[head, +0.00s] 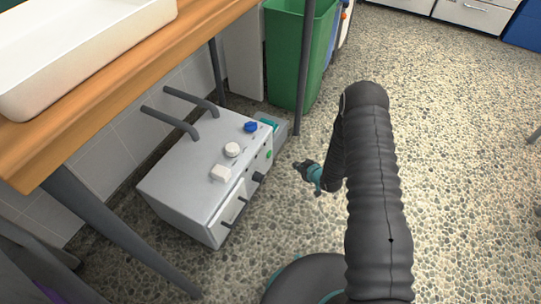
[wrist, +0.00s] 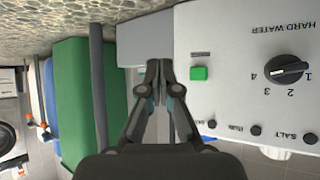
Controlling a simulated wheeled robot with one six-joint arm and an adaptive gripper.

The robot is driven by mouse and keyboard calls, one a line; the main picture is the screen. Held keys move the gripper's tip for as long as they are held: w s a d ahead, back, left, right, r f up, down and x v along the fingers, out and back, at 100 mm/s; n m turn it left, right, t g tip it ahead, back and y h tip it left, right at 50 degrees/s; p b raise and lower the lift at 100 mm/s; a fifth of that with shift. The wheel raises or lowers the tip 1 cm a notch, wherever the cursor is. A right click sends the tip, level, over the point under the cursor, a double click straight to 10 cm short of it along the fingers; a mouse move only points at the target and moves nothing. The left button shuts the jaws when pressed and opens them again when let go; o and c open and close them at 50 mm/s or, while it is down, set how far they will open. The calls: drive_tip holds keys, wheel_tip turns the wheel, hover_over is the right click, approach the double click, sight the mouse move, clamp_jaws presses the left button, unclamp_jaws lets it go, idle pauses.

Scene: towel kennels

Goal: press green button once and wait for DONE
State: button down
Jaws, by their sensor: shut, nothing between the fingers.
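The machine (head: 188,180) is a light grey box standing on the pebbled floor under the wooden counter. Its green button (head: 269,154) is on the front panel; the button (wrist: 198,73) also shows in the wrist view, square and unobstructed. A small dark strip (wrist: 200,54) beside it shows no readable text. My gripper (head: 299,165) is in front of the panel, apart from the button in the head view. In the wrist view my gripper (wrist: 157,66) is shut and empty, its tips to the left of the button.
A black dial (wrist: 286,69) marked HARD WATER and small dark knobs share the panel. A green bin (head: 296,60) stands behind the machine by a table leg (head: 304,75). A white basin (head: 75,45) sits on the counter (head: 135,75). Floor at right is clear.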

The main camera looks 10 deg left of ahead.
sight(269, 155)
drive_tip(key=shift+s+a+f, duration=0.1)
drive_tip(key=shift+f, duration=0.05)
drive_tip(key=w+a+b, duration=0.1)
drive_tip(key=w+a, duration=0.2)
drive_tip(key=a, duration=0.5)
idle(0.6)
drive_tip(key=shift+a, duration=0.25)
idle(1.1)
drive_tip(key=shift+w+a+b, duration=0.15)
drive_tip(key=shift+a+b, duration=0.1)
drive_tip(key=shift+b, duration=0.2)
drive_tip(key=shift+w+a+b, duration=0.15)
drive_tip(key=shift+a+b, duration=0.15)
drive_tip(key=shift+a, duration=0.15)
idle(0.6)
drive_tip(key=shift+d, duration=0.1)
drive_tip(key=shift+s+d, duration=0.3)
drive_tip(key=shift+d, duration=0.45)
